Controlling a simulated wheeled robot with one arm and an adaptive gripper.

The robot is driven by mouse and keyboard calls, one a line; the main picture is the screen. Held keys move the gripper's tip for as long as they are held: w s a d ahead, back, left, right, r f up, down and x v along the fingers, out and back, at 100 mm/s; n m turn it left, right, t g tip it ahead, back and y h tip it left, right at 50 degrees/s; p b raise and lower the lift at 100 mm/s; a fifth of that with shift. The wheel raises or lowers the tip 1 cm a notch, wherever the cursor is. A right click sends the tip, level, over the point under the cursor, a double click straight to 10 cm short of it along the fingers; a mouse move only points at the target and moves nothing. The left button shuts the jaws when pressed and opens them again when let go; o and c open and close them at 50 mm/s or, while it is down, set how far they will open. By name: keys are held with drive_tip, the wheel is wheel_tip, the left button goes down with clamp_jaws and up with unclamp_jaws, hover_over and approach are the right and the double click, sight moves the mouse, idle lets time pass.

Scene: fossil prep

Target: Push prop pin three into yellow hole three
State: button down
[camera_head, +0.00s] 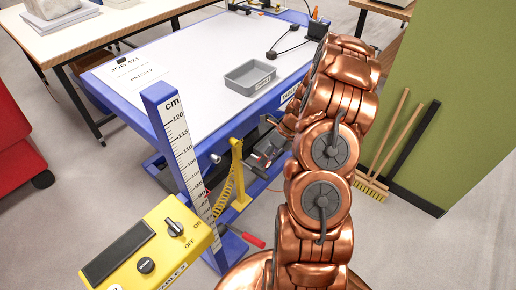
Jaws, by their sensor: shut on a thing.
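My gripper (264,156) is small and dark grey in this view, low beside the table's near side, just right of a yellow upright bracket (237,160). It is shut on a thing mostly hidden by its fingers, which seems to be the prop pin. A grey round knob (215,158) shows left of the bracket's top. A coiled yellow cord (225,190) hangs by the bracket. I cannot make out yellow hole three or any number marks, nor whether the pin touches the hole.
A blue post with a cm scale (188,160) and a yellow control box (150,250) stand close on the left. A red-handled tool (247,238) is low in front. The blue-framed white table (190,75) holds a grey tray (250,76). Brooms (395,135) lean by the green wall.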

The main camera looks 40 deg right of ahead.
drive_tip(key=shift+d, duration=0.1)
drive_tip(key=shift+w, duration=0.1)
drive_tip(key=shift+w+p, duration=0.1)
drive_tip(key=shift+p, duration=0.4)
drive_tip(key=shift+w+a+p, duration=0.25)
drive_tip(key=shift+w+p, duration=0.05)
drive_tip(key=shift+w, duration=0.6)
drive_tip(key=shift+w+a+p, duration=0.2)
drive_tip(key=shift+w+p, duration=0.1)
drive_tip(key=shift+w, duration=0.65)
drive_tip(key=shift+w+a+p, duration=0.25)
drive_tip(key=shift+w+p, duration=0.05)
drive_tip(key=shift+w, duration=0.6)
drive_tip(key=shift+p, duration=0.75)
drive_tip(key=shift+w, duration=0.2)
drive_tip(key=shift+w+a, duration=0.25)
drive_tip(key=shift+w, duration=0.6)
drive_tip(key=shift+w+a, duration=0.2)
drive_tip(key=shift+w, duration=0.65)
drive_tip(key=shift+w, duration=0.2)
